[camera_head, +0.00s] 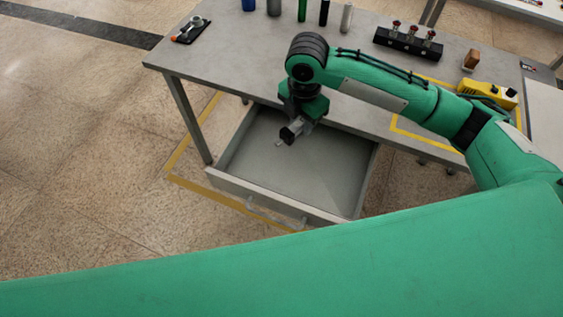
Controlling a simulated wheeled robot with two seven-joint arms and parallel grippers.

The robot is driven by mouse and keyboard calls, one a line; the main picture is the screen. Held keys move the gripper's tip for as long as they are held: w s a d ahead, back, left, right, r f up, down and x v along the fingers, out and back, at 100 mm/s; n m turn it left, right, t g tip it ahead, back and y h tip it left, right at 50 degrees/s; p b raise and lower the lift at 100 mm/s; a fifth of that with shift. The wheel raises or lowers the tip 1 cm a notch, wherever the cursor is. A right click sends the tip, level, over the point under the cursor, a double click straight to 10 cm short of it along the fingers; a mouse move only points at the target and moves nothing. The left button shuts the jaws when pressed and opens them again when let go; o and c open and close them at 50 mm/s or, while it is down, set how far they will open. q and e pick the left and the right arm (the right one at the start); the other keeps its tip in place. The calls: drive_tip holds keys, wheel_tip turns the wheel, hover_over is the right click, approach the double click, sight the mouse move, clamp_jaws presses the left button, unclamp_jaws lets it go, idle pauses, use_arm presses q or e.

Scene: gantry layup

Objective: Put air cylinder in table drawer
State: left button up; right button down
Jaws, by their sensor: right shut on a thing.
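The table drawer (315,178) is pulled open below the grey table and looks empty inside. My right gripper (289,134) is over the drawer, towards its back, pointing down. It is shut on a small grey and silver piece, which I take to be the air cylinder (280,143). Only a short silver end of it shows; the gripper hides the rest. I cannot tell whether it touches the drawer bottom. My left gripper is out of view.
The table top (225,55) is above the drawer's back. On it are a black tray with a tool (190,30), several upright cylinders at the back, a dark rack (408,42), a small brown block (471,60) and a yellow device (488,93). Clear floor lies left.

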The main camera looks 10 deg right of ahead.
drive_tip(key=shift+s+f, duration=0.15)
drive_tip(key=shift+f, duration=0.25)
approach(296, 169)
drive_tip(key=shift+f, duration=1.45)
wheel_tip(296, 169, down, 4)
drive_tip(key=shift+r+p, duration=0.1)
drive_tip(key=shift+p, duration=0.2)
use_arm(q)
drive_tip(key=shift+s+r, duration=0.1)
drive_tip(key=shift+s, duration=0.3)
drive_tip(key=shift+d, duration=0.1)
use_arm(e)
drive_tip(key=c, duration=1.5)
unclamp_jaws()
drive_tip(key=shift+f, duration=0.2)
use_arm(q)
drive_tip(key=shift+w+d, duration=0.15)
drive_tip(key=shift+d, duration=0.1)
use_arm(e)
drive_tip(key=o, duration=0.5)
drive_tip(key=shift+c, duration=0.2)
